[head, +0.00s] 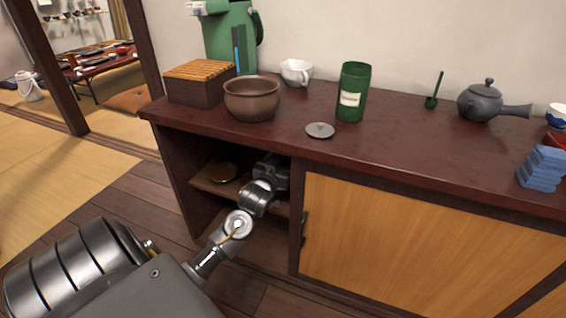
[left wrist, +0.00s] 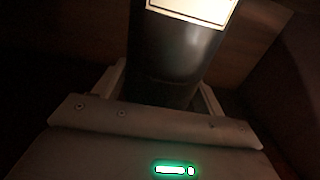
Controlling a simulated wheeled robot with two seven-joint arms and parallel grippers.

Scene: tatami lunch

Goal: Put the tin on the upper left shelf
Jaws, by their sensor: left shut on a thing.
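In the left wrist view a dark, smooth cylindrical tin (left wrist: 175,60) with a cream label near the top of the picture stands between the fingers of my left gripper (left wrist: 165,92), which is shut on it. In the head view my left gripper (head: 273,172) reaches into the open left compartment of the cabinet, at the level of its shelf (head: 206,186). The held tin is hidden there, and I cannot tell whether it touches the shelf. A green tin (head: 351,105) with a pale label stands on the cabinet top. My right gripper is not in view.
A wooden sliding door (head: 420,245) covers the cabinet's right side. On top are a brown bowl (head: 252,100), slatted box (head: 195,85), grey lid (head: 320,130), white cup (head: 296,72) and teapot (head: 481,103).

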